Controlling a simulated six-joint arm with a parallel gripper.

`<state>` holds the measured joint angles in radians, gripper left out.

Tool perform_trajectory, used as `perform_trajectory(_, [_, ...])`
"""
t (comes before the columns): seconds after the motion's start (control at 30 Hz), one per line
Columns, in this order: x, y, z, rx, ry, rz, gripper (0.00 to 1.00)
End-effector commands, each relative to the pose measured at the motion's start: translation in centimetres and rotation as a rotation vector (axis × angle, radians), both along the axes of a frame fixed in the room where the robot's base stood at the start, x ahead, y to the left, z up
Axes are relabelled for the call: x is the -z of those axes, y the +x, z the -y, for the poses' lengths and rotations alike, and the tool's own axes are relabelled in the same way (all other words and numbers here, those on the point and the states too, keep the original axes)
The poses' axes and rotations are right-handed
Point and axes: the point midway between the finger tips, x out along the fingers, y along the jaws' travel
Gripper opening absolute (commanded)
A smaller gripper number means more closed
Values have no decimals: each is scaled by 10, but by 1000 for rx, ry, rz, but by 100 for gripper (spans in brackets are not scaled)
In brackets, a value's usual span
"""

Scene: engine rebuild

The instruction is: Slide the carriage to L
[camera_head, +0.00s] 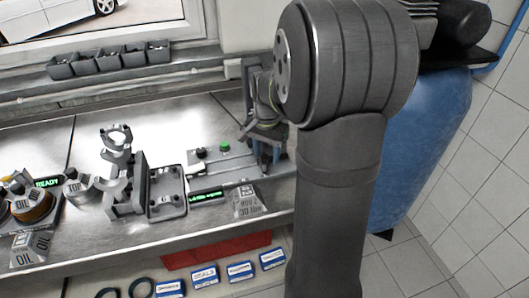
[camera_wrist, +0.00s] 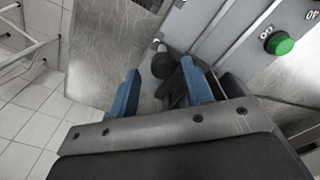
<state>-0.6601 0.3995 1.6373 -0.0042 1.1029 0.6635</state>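A flat grey device with a green button (camera_head: 224,146) and a lit green display (camera_head: 207,195) lies on the metal bench. My gripper (camera_head: 267,166) is at the right end of this device, fingers pointing down. In the wrist view my gripper (camera_wrist: 160,70) has its two blue fingers spread apart. A dark part with a round knob (camera_wrist: 164,65) shows between and beyond the fingertips, beside a grey rail (camera_wrist: 212,28). It may be the carriage; I cannot tell whether the fingers touch it. The L mark is not readable. The green button also shows in the wrist view (camera_wrist: 281,44).
A grey tray (camera_head: 152,212) and an upright metal fixture (camera_head: 117,140) stand left of the device. A white-grey labelled block (camera_head: 247,203) is at its front right. Small bins (camera_head: 107,58) line the back. A blue barrel (camera_head: 425,130) stands to the right.

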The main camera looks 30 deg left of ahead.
Motion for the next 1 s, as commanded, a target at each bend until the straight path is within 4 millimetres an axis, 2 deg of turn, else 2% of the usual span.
perform_trajectory(0.27, [-1, -1, -1, -1, 1, -2, 45])
perform_trajectory(0.43, [-18, -1, -2, -1, 3, 0, 45])
perform_trajectory(0.57, [-46, -1, -2, -1, 5, 2, 45])
perform_trajectory(0.8, [-106, -1, -2, -1, 5, 3, 45])
perform_trajectory(1.0, [-148, -1, -1, 0, 3, 1, 45])
